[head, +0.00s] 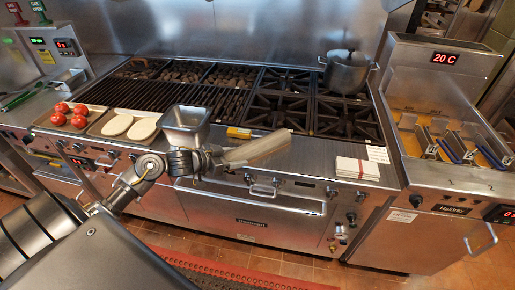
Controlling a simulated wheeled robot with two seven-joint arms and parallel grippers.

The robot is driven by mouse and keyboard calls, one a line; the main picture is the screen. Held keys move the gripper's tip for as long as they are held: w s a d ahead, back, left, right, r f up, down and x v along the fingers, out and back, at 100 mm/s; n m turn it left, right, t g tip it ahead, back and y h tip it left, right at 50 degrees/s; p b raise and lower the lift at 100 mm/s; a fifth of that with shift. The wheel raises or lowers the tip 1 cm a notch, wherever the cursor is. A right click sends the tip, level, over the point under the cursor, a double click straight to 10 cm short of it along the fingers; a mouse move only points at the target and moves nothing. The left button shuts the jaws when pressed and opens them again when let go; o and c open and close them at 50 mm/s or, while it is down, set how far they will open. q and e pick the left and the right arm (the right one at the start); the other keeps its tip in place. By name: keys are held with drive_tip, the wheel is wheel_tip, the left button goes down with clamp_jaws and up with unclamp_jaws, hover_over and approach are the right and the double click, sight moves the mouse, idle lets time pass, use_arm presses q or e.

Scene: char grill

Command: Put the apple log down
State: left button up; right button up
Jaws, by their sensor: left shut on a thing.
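The apple log (260,147) is a pale, beige, elongated piece. My left gripper (218,160) is shut on its left end. The log points right, tilted slightly upward, in front of the grill's steel front ledge. From this view I cannot tell whether it touches the ledge. The gripper's fingers hide the log's held end. My right gripper is not in view.
A square steel pan (187,124) stands just behind my left gripper. Trays with tomatoes (79,121) and pale flat ovals (117,125) are left. A small yellow item (238,132), white stack (357,168), pot (346,72) and fryer (434,100) lie rightward.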

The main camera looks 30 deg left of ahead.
sight(242, 149)
use_arm(q)
drive_tip(key=shift+r, duration=0.1)
drive_tip(key=shift+c, duration=0.5)
drive_tip(key=shift+r, duration=0.45)
wheel_tip(242, 149, up, 2)
drive_tip(key=shift+d+r+b, duration=0.1)
drive_tip(key=shift+r+b, duration=0.15)
drive_tip(key=shift+b, duration=0.2)
drive_tip(key=s+d+r+p, duration=0.2)
drive_tip(key=s+d+r, duration=0.5)
drive_tip(key=d+r, duration=0.2)
drive_tip(key=shift+s+d+r, duration=0.3)
drive_tip(key=shift+s+d, duration=0.05)
drive_tip(key=shift+d, duration=0.9)
